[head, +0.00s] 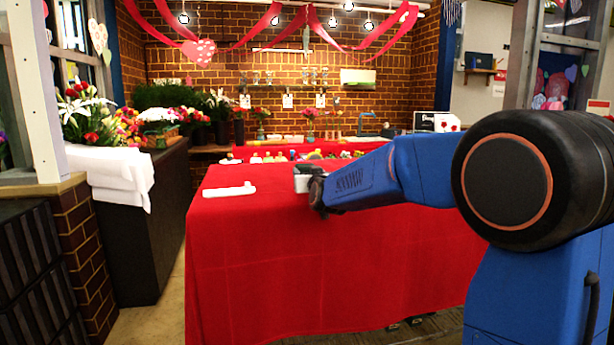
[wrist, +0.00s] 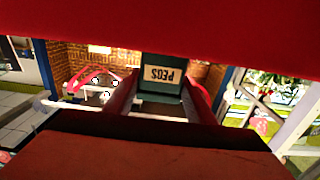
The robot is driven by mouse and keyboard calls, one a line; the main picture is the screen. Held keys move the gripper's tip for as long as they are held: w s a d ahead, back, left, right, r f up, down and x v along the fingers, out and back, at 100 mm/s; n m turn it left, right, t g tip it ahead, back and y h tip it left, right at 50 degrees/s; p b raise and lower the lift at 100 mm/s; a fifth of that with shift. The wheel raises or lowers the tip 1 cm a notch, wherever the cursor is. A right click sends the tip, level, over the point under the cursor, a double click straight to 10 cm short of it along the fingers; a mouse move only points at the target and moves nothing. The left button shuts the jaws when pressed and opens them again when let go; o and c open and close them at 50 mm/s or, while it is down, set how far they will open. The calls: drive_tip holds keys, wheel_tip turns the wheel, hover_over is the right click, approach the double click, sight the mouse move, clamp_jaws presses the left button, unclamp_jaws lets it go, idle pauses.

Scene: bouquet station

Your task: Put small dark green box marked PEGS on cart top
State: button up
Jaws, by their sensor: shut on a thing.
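The small dark green box (wrist: 160,88) shows in the wrist view with a pale label reading PEGS, upside down in the picture. My gripper (wrist: 163,97) is shut on it, with a reddish finger on each side. In the head view my arm reaches left over the red-covered table. The fingers and the box cannot be made out there, as the wrist end hides them. I cannot pick out a cart top with certainty in either view.
A red-clothed table (head: 260,270) fills the middle of the head view, with a flat white item (head: 229,190) near its left end. A dark counter with a white cloth (head: 110,175) and flowers (head: 105,125) stands left. Open floor lies between them.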

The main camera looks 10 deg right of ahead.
drive_tip(key=shift+f, duration=0.35)
drive_tip(key=shift+f, duration=0.15)
drive_tip(key=o, duration=1.2)
drive_tip(key=shift+s, duration=0.1)
drive_tip(key=s, duration=1.2)
drive_tip(key=s+d+f+g, duration=0.2)
drive_tip(key=s+f+g, duration=0.2)
drive_tip(key=s, duration=1.1)
drive_tip(key=s+d+f+g, duration=0.2)
drive_tip(key=s+f+g, duration=0.2)
drive_tip(key=s+f, duration=0.7)
drive_tip(key=s+d+f+g, duration=0.3)
drive_tip(key=s+f+g, duration=0.2)
drive_tip(key=s, duration=1.3)
drive_tip(key=shift+s+f, duration=0.15)
drive_tip(key=shift+f, duration=0.55)
drive_tip(key=shift+s+f, duration=0.15)
drive_tip(key=shift+f, duration=0.5)
